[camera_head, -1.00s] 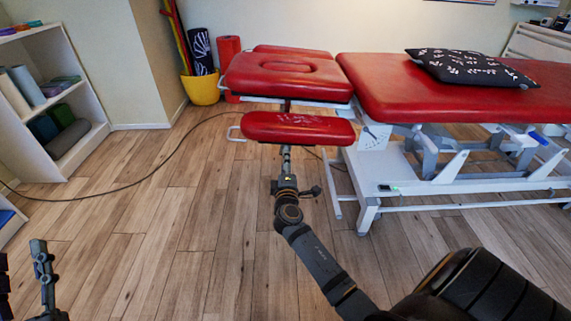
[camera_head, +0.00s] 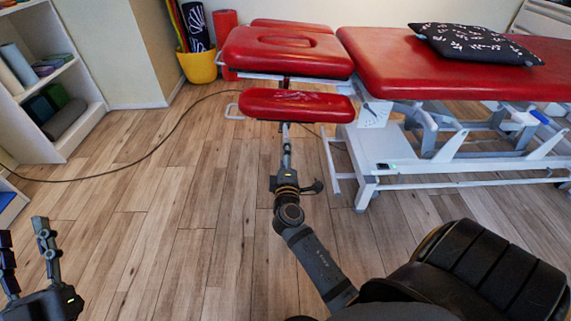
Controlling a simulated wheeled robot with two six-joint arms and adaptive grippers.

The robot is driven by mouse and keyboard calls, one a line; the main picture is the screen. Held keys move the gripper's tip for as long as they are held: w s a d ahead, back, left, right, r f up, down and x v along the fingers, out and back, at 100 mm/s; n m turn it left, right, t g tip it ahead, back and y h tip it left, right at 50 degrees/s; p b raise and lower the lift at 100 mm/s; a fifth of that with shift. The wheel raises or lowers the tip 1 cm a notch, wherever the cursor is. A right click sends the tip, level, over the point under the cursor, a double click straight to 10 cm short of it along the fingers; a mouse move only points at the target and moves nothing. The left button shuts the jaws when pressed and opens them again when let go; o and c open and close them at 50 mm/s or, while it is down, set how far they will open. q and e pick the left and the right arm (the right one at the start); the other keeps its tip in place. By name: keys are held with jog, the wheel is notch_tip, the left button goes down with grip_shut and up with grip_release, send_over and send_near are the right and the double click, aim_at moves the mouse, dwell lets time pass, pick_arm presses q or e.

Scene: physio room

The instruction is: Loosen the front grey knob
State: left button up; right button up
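The red treatment table (camera_head: 420,80) has a red face cradle (camera_head: 287,55) at its left end and a lower red armrest pad (camera_head: 296,105) in front of it. My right gripper (camera_head: 286,135) reaches up to the near edge of the armrest pad, its fingertips at or under that edge. Its fingers show nearly edge-on, so I cannot tell whether they are open or shut, or touch anything. I cannot make out the front grey knob; the pad and my gripper may hide it. My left gripper (camera_head: 26,240) is at the lower left, open and empty, fingers upward.
A black patterned pillow (camera_head: 475,43) lies on the table. The white table frame (camera_head: 400,165) stands right of my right arm. A dark cable (camera_head: 150,155) crosses the floor. A white shelf (camera_head: 85,125) stands at left and a yellow bucket (camera_head: 199,67) behind. The middle floor is clear.

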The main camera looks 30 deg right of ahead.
jog(key=v, duration=0.5)
dwell(0.4)
